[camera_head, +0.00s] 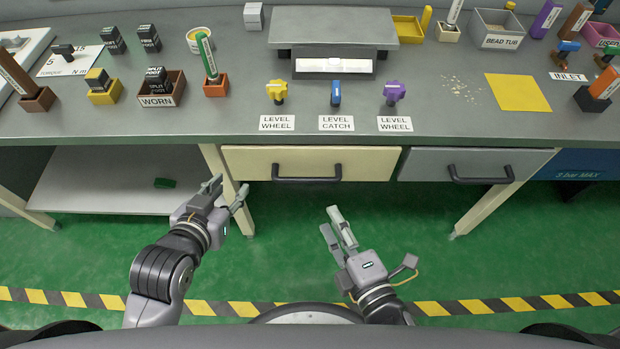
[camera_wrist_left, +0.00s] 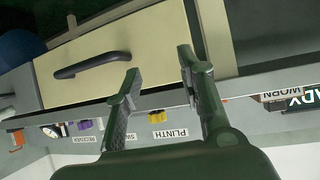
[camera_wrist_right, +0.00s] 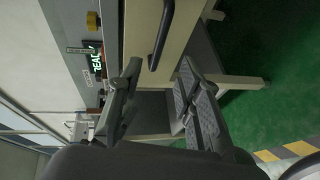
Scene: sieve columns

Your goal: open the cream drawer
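The cream drawer (camera_head: 360,163) is shut under the bench top, with a dark bar handle (camera_head: 307,179) across its front. My left gripper (camera_head: 228,190) is open and empty, left of the handle near the drawer's left edge and the cream leg. In the left wrist view, the drawer front (camera_wrist_left: 155,42) and handle (camera_wrist_left: 92,65) lie beyond and left of the open fingers (camera_wrist_left: 158,65). My right gripper (camera_head: 331,222) is below and slightly right of the handle, apart from it. The right wrist view shows its fingers (camera_wrist_right: 160,65) open and empty, with the handle (camera_wrist_right: 162,36) ahead.
A grey drawer (camera_head: 425,164) with its own handle (camera_head: 481,175) is to the right. Labelled knobs stand on the bench top (camera_head: 230,120) above the drawer. The green floor before the drawer is clear.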

